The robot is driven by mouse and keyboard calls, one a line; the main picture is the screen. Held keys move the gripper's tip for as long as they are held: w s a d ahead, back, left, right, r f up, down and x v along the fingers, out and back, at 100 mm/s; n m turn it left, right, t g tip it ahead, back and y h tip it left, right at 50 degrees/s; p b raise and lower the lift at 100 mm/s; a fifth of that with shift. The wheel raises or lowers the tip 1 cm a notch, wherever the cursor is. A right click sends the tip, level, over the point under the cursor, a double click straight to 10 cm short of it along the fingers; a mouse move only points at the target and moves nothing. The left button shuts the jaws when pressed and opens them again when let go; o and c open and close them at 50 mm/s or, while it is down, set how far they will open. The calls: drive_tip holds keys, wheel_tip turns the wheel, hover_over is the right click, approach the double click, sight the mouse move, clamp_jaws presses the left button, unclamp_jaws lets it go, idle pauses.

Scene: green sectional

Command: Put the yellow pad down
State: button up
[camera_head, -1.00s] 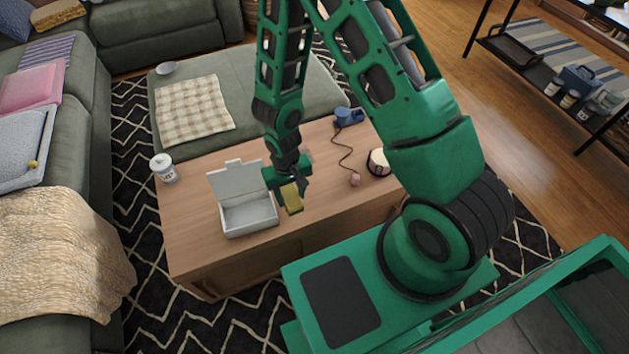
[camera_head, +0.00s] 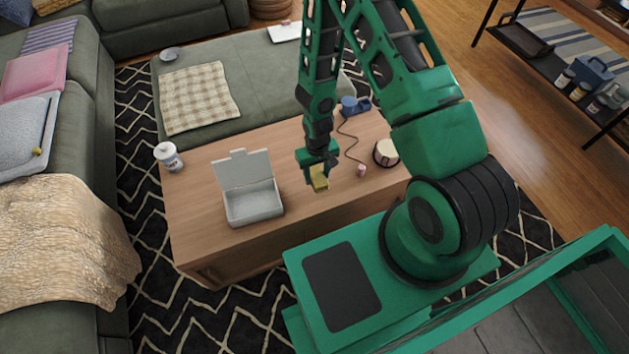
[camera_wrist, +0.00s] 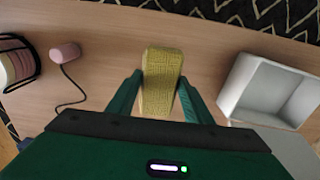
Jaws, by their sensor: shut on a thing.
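The yellow pad (camera_head: 319,181) is a small textured block between the fingers of my gripper (camera_head: 317,172), over the wooden coffee table (camera_head: 210,238). In the wrist view the yellow pad (camera_wrist: 161,80) sits between the two green fingers (camera_wrist: 160,98) and sticks out past their tips. My gripper is shut on it. In the head view the pad is to the right of the open white box. I cannot tell whether its lower end touches the tabletop.
An open white box (camera_head: 254,208) stands to the left on the table, its lid raised. A pink object on a dark cord (camera_head: 361,171), a round dark-rimmed container (camera_head: 386,153) and a blue item (camera_head: 354,106) are to the right. A white jar (camera_head: 168,157) stands at the far left corner.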

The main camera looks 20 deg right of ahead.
sight(317, 181)
drive_tip(key=shift+f, duration=2)
drive_tip(key=shift+f, duration=0.1)
drive_tip(key=o, duration=1.2)
